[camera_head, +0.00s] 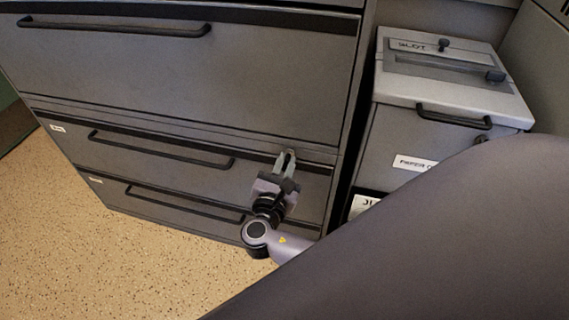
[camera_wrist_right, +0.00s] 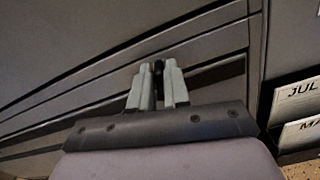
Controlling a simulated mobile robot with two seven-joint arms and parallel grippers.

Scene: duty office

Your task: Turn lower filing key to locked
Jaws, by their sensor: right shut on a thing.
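The grey filing cabinet (camera_head: 170,75) fills the left and middle of the head view, with drawers one above another and long dark bar handles. My right gripper (camera_head: 286,158) is at the right end of a lower drawer front, close against it. In the right wrist view my right gripper (camera_wrist_right: 158,72) is shut on a small dark key (camera_wrist_right: 158,66), seen between the fingertips. The key's lock and the angle of the key are hidden by the fingers. My left gripper is not in view.
A grey paper bin (camera_head: 400,135) with a slotted lid and handle stands right of the cabinet, across a dark gap. Cards (camera_wrist_right: 298,92) show at right in the wrist view. Speckled floor (camera_head: 140,260) is clear at lower left. My arm covers the lower right.

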